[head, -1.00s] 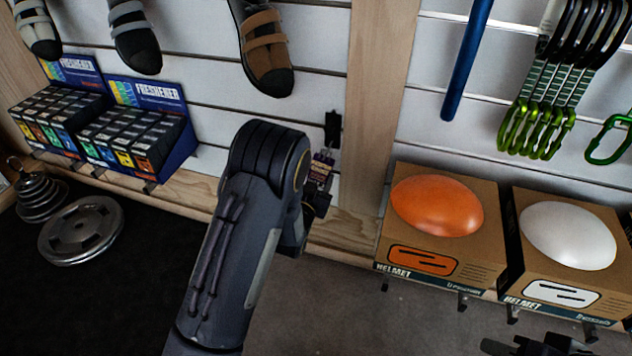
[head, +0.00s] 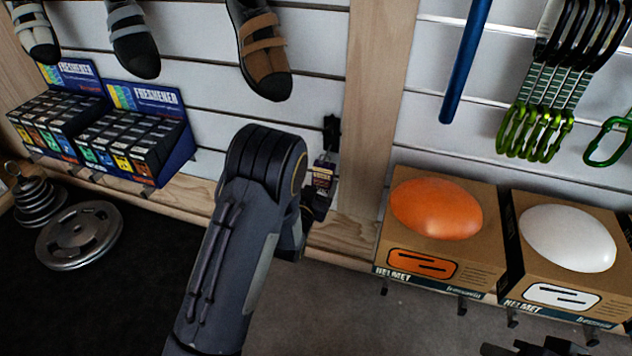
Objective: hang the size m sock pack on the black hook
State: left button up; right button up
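My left arm reaches up the middle of the head view, and its wrist hides most of my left gripper (head: 308,213). A black hook or holder (head: 332,132) is on the wall right above the pack. I cannot tell whether the pack hangs on it or whether my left fingers hold the pack. My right gripper (head: 545,347) shows only in part at the bottom right edge, its fingers unclear.
Two helmet boxes, with an orange helmet (head: 437,208) and a white helmet (head: 568,237), stand at the right. Green carabiners (head: 535,132) hang above them. Freshener boxes (head: 130,140) sit on the left ledge. Shoes (head: 262,50) hang above. A wooden post (head: 378,110) stands right of the pack.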

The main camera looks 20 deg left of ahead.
pick_arm(q)
jog(key=shift+s, duration=0.1)
jog(key=s+p, duration=0.2)
jog(key=s, duration=0.6)
jog(key=s+a+r+n+g, duration=0.5)
jog(key=r+g, duration=0.1)
jog(key=r, duration=0.2)
jog(key=s+d+r+g+h, duration=0.1)
jog(key=s+r+g+h, duration=0.15)
jog(key=s, duration=0.95)
jog(key=s+d+r+g+h, duration=0.15)
jog(key=s+g, duration=0.25)
jog(key=s, duration=0.9)
notch_tip(320, 180, up, 39)
jog(key=p, duration=3.7)
jog(key=shift+d+f+m+y, duration=0.2)
jog(key=shift+m+y, duration=0.1)
jog(key=shift+y, duration=0.1)
